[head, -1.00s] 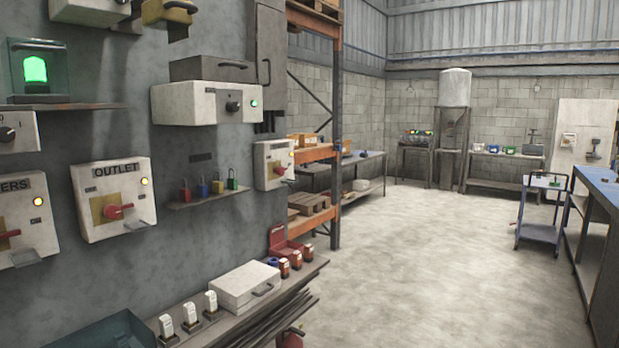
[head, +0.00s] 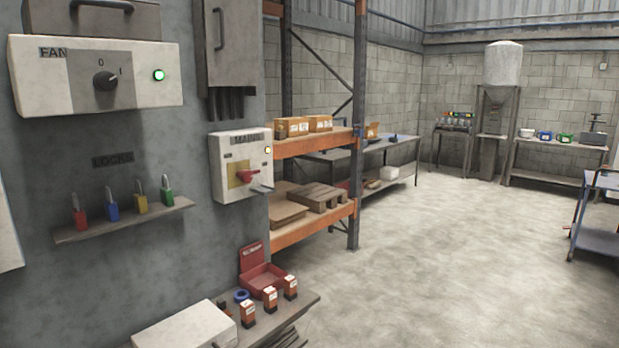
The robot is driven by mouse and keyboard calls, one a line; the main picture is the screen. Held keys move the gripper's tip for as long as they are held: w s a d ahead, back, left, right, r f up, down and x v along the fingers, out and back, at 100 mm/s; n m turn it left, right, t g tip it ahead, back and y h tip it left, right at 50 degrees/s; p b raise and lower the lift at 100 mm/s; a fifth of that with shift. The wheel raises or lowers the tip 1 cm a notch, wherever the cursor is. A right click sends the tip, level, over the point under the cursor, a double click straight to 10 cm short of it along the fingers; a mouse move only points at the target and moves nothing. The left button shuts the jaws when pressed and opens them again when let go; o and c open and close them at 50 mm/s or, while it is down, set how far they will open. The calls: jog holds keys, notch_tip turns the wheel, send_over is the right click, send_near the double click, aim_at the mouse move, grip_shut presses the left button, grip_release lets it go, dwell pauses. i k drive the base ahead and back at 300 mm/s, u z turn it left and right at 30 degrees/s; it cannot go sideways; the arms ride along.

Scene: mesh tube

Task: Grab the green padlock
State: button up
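The green padlock (head: 167,195) stands upright at the right end of a narrow wall shelf (head: 125,222) under the LOCKS label (head: 112,160). To its left on the same shelf stand a yellow padlock (head: 141,203), a blue padlock (head: 112,211) and a red padlock (head: 80,218). All have their shackles pointing up. My gripper does not show in the head view.
The FAN switch box (head: 95,75) juts out above the shelf, and the MAINS box (head: 241,166) is to its right. Below, a bench (head: 305,308) holds a white case (head: 187,328) and an open red box (head: 265,280). The floor (head: 440,260) to the right is clear.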

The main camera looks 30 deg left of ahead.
aim_at(168, 199)
jog(key=i, duration=1.55)
jog(key=u, duration=2.65)
jog(key=i, duration=1)
jog(key=z, duration=0.05)
